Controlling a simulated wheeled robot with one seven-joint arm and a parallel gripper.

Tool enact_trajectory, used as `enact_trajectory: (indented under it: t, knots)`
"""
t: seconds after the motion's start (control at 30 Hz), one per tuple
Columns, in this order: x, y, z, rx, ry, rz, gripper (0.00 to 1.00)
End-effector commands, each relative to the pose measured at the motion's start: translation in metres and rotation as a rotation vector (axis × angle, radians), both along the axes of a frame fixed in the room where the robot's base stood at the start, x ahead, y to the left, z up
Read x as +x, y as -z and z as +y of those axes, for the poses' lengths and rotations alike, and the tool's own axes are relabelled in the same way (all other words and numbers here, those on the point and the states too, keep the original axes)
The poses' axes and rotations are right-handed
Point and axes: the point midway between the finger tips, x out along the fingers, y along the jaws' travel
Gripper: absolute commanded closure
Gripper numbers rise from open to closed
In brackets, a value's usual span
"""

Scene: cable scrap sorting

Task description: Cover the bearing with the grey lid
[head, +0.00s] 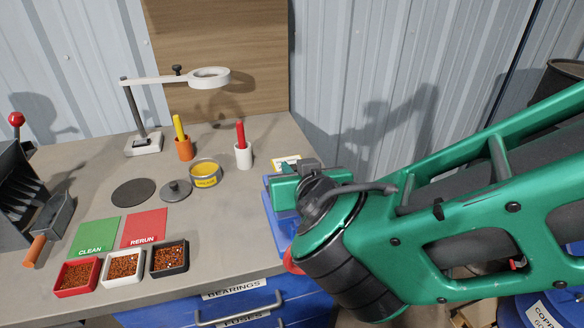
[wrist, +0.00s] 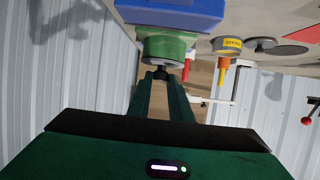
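A dark grey lid (head: 175,190) with a knob lies flat on the bench beside a tin with yellow content; it also shows in the wrist view (wrist: 260,44). In the wrist view a round green piece (wrist: 170,42) with a greyish lower rim stands against a blue block (wrist: 175,14). I cannot make out a bearing itself. A small dark knob-like part (wrist: 160,73) shows beyond the rim. My gripper (wrist: 163,82) points at it, fingertips on either side with a gap between them. I cannot tell whether they touch it. In the head view my arm hides this spot.
The grease tin (head: 205,174), orange cup (head: 185,150), white cup (head: 244,156) and magnifier lamp (head: 142,143) stand on the bench. A dark round mat (head: 133,193), green CLEAN mat (head: 94,237) and red RERUN mat (head: 144,229) lie left. Several granule trays line the front.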

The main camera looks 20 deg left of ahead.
Motion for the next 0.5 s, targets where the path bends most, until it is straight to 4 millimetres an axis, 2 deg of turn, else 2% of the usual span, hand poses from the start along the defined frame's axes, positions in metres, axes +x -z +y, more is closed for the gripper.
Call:
enact_trajectory:
  t: [0.03,0.07,0.37,0.5]
  knots:
    - [-0.0001,0.0000,0.0000,0.000,0.000,0.000,0.69]
    - [-0.0001,0.0000,0.0000,0.000,0.000,0.000,0.62]
    - [-0.0008,-0.0003,-0.0001,0.000,-0.001,0.000,0.61]
    - [-0.0088,-0.0041,-0.0033,0.000,-0.003,0.000,0.61]
